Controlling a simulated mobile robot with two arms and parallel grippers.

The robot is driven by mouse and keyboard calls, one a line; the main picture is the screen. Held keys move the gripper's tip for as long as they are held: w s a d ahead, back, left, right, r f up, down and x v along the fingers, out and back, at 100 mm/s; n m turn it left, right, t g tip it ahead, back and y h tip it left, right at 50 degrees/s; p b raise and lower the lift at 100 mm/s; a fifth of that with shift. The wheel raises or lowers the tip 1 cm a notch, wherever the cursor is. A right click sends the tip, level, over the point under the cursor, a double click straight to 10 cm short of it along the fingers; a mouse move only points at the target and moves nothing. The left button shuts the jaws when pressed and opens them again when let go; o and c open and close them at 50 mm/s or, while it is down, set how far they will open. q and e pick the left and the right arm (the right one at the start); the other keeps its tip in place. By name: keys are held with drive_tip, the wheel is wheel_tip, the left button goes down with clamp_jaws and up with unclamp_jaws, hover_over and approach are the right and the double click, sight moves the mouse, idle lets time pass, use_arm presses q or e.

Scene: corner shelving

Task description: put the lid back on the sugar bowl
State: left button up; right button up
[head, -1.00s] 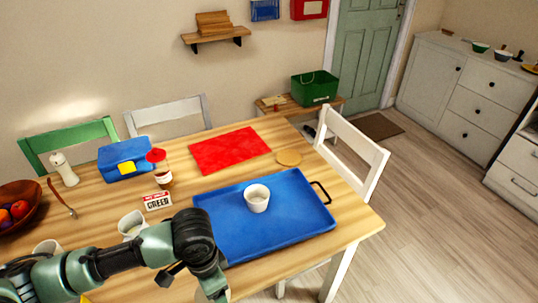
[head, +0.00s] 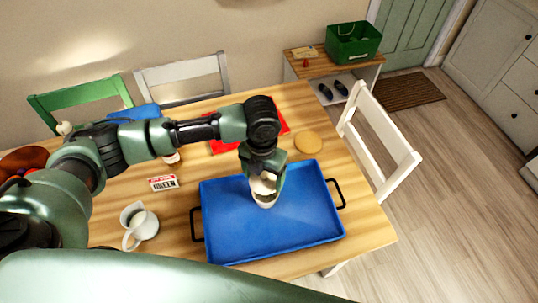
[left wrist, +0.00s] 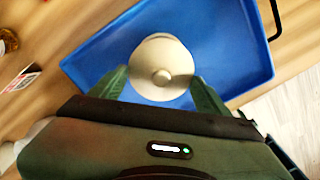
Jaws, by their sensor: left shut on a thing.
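The sugar bowl (head: 264,203) is a small white bowl standing on the blue tray (head: 320,215) in the head view, mostly hidden by my left gripper (head: 265,180). The lid (left wrist: 161,72) is round and cream with a knob in the middle. In the left wrist view it sits between the fingers of my left gripper (left wrist: 162,88), which is shut on it. The lid is over the bowl and covers it from above in that view. I cannot tell whether lid and rim touch. My right gripper is not in view.
A white jug (head: 140,225) and a small lettered sign (head: 163,183) stand left of the tray. A round cork mat (head: 308,142) and a partly hidden red mat (head: 222,146) lie behind. A white chair (head: 385,140) stands at the right. The tray's right part is clear.

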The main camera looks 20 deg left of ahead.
use_arm(q)
drive_tip(key=shift+w+r+m, duration=0.1)
drive_tip(key=shift+w+m, duration=0.1)
drive_tip(key=shift+m, duration=0.1)
drive_tip(key=shift+s+f+b, duration=0.2)
drive_tip(key=shift+f+b, duration=0.5)
drive_tip(key=shift+b, duration=0.2)
wheel_tip(320, 180, down, 3)
drive_tip(key=b, duration=0.3)
drive_tip(key=shift+w+f, duration=0.1)
drive_tip(key=shift+f+b, duration=0.4)
drive_tip(key=shift+f, duration=0.45)
drive_tip(key=shift+r+p, duration=0.15)
drive_tip(key=shift+p, duration=0.55)
drive_tip(key=shift+f+p, duration=0.25)
drive_tip(key=shift+p, duration=0.05)
idle(0.4)
drive_tip(key=shift+p, duration=0.3)
idle(0.3)
idle(0.4)
